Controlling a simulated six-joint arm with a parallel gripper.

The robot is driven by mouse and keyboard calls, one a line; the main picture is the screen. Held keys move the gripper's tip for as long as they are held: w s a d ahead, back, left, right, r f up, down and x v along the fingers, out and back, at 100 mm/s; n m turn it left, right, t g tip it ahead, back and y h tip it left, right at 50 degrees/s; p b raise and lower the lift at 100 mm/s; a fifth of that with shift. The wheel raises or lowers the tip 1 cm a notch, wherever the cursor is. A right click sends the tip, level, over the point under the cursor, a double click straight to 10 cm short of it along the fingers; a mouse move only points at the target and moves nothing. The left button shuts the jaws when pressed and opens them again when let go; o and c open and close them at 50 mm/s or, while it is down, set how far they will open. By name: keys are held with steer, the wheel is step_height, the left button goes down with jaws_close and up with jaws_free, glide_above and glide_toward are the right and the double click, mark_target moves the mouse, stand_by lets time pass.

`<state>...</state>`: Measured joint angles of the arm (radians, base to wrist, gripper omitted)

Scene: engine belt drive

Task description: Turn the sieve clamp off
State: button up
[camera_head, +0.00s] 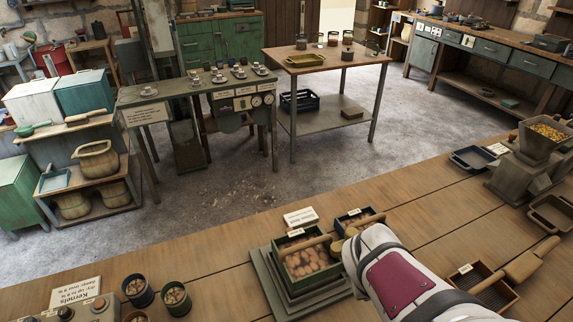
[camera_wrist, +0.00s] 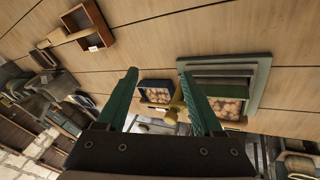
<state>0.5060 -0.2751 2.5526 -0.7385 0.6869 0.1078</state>
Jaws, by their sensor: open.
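I cannot pick out a sieve clamp for certain. A green box (camera_head: 318,268) of brown kernels stands on a stepped grey-green base (camera_head: 262,272) at the front of the wooden bench. A smaller dark blue box (camera_head: 352,216) stands behind it to the right. Both boxes also show in the wrist view, the green one (camera_wrist: 232,106) at right and the blue one (camera_wrist: 152,96) near the middle. A yellow brass-like piece (camera_wrist: 177,102) shows between them. My gripper (camera_wrist: 158,80) is open, its green fingers apart with nothing held. In the head view my arm hides its fingers.
A framed sieve-like tray (camera_head: 490,290), a dark tray (camera_head: 472,160) and a hopper (camera_head: 545,135) stand to the right. A gauge table (camera_head: 240,90) stands across the floor.

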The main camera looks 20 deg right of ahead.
mark_target(353, 232)
steer(key=w+d+f+n+t, duration=0.1)
steer(key=w+d+t, duration=0.15)
steer(key=d, duration=0.25)
steer(key=w+d+n+t, duration=0.1)
steer(key=d+t, duration=0.3)
steer(key=d, duration=0.1)
steer(key=s+a+r+n+t+y, duration=0.1)
steer(key=a+r+n+t+y, duration=0.1)
steer(key=a+t+y, duration=0.35)
steer(key=shift+h, duration=0.25)
steer(key=x, duration=1.5)
steer(key=shift+s+d+f, duration=0.1)
steer(key=shift+d+f, duration=0.05)
steer(key=shift+c, duration=0.3)
jaws_close()
